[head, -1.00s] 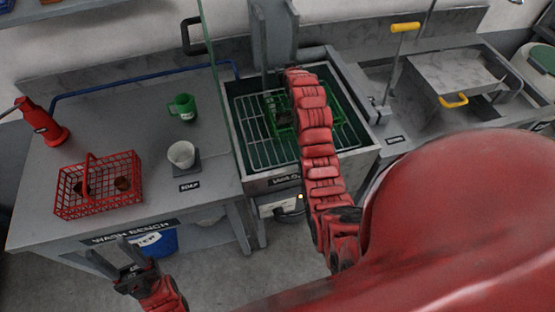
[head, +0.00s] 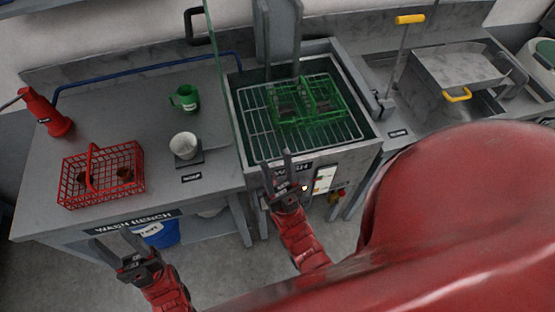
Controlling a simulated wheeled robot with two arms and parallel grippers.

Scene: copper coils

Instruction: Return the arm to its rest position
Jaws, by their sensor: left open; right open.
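My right gripper (head: 276,176) is open and empty, in front of the wash tank's (head: 243,143) front wall, with its fingers pointing up. A green wire basket (head: 322,108) sits on the metal rack inside the tank; what it holds is hard to make out. My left gripper (head: 121,253) is open and empty, low in front of the wash bench (head: 55,220). A red wire basket (head: 100,178) with copper-brown coils stands on the bench, apart from both grippers.
A green mug (head: 185,97), a white cup (head: 183,146) on a dark pad and a red bottle (head: 52,118) stand on the bench. A blue bin (head: 160,236) is below it. A yellow-handled lever (head: 410,19) stands at the right. Floor between the arms is clear.

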